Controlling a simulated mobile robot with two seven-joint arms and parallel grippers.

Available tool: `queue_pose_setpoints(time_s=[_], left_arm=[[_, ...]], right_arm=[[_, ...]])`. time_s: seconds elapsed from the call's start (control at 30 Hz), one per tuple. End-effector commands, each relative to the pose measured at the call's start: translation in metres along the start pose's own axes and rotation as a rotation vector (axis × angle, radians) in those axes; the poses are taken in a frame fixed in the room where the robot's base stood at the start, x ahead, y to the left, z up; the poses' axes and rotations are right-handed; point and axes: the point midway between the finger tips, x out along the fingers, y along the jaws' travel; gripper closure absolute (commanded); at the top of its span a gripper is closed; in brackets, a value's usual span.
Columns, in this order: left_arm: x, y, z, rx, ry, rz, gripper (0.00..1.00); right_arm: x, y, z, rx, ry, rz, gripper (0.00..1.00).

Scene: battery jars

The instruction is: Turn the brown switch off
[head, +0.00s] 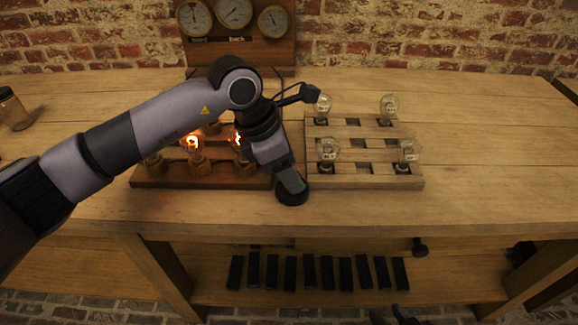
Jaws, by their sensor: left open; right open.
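My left gripper (291,183) reaches down between the two bulb boards near the table's front edge. Its fingers are seen from above, and their gap is hard to make out. A dark round base (291,198) shows right at its tip; I cannot tell whether it is the brown switch or whether the gripper touches it. The brown board (160,181) on the left carries several bulbs, and at least two glow orange, one of them here (194,145). My arm covers part of this board. Dark tips of my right gripper (395,316) show at the bottom edge.
A pale wooden board (365,183) with several unlit bulbs stands right of the gripper. A gauge panel (270,50) stands behind. A black knob (420,247) sits under the table front. Several black bars (327,272) lie on the lower shelf. The table's right side is clear.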

Motion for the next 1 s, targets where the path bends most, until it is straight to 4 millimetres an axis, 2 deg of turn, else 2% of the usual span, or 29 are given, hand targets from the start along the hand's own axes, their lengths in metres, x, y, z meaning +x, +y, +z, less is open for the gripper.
queue_pose_setpoints(time_s=[0.27, 0.43, 0.47, 0.77, 1.0], left_arm=[[0.003, 0.000, 0.000, 0.001, -0.001, -0.001, 0.44], [0.003, 0.000, 0.000, 0.000, -0.001, -0.001, 0.96], [0.003, 0.000, 0.000, 0.000, -0.001, -0.001, 1.00], [0.003, -0.001, 0.000, -0.023, -0.001, 0.010, 1.00], [0.004, -0.002, -0.001, -0.133, -0.001, 0.056, 1.00]], right_arm=[[0.000, 0.001, 0.002, 0.000, -0.003, 0.001, 0.57], [0.000, 0.001, 0.002, 0.000, -0.004, 0.002, 0.57], [0.000, 0.001, 0.002, 0.000, -0.004, 0.002, 0.57], [0.002, 0.001, 0.004, 0.001, -0.005, 0.002, 0.57], [0.007, 0.001, 0.012, 0.005, -0.012, 0.000, 0.57]])
